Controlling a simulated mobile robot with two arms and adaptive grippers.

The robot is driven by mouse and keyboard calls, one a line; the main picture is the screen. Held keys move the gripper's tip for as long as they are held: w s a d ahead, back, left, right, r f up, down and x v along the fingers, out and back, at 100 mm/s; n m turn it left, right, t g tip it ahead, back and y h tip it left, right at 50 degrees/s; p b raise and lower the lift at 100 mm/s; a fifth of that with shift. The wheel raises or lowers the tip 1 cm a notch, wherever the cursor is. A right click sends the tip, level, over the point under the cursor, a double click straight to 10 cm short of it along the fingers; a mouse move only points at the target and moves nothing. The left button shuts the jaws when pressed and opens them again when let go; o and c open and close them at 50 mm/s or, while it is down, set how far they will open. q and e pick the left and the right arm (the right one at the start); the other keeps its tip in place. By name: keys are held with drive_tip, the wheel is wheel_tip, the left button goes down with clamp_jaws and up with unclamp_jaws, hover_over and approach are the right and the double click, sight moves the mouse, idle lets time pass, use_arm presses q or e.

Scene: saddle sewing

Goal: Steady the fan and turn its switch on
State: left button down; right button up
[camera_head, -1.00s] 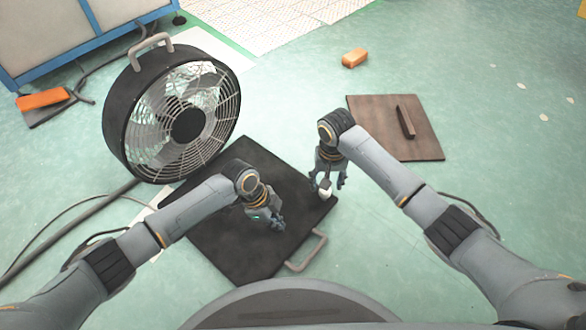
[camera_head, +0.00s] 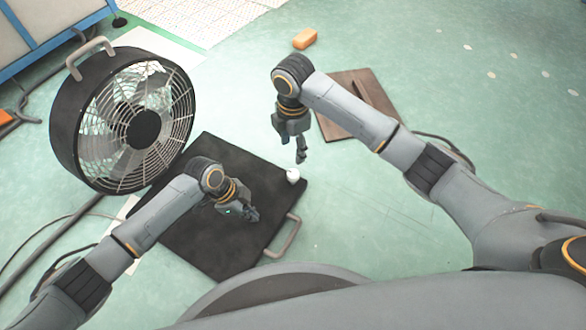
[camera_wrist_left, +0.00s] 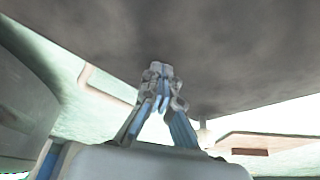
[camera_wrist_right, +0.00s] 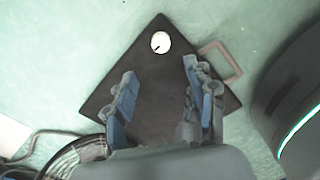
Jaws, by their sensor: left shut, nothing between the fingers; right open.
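The round black fan (camera_head: 143,129) stands upright at the left in the head view, with a wire grille and a grey top handle. A black board (camera_head: 190,235) lies in front of it, with a white round knob (camera_head: 293,175) near its right corner. The knob (camera_wrist_right: 160,42) shows a dark mark in the right wrist view. My right gripper (camera_head: 301,158) is open and empty, close to the knob and apart from it. My left gripper (camera_head: 252,214) is shut and empty over the board; its closed fingers (camera_wrist_left: 160,75) show in the left wrist view.
A grey handle (camera_head: 284,237) sticks out from the board's edge. A brown board (camera_head: 345,125) lies behind my right arm, and an orange block (camera_head: 304,38) lies beyond. Cables (camera_head: 60,230) run along the floor at left.

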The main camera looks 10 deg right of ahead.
sight(293, 173)
wheel_tip(293, 173, down, 11)
drive_tip(key=n, duration=0.2)
drive_tip(key=shift+n, duration=0.4)
drive_tip(key=c, duration=1.1)
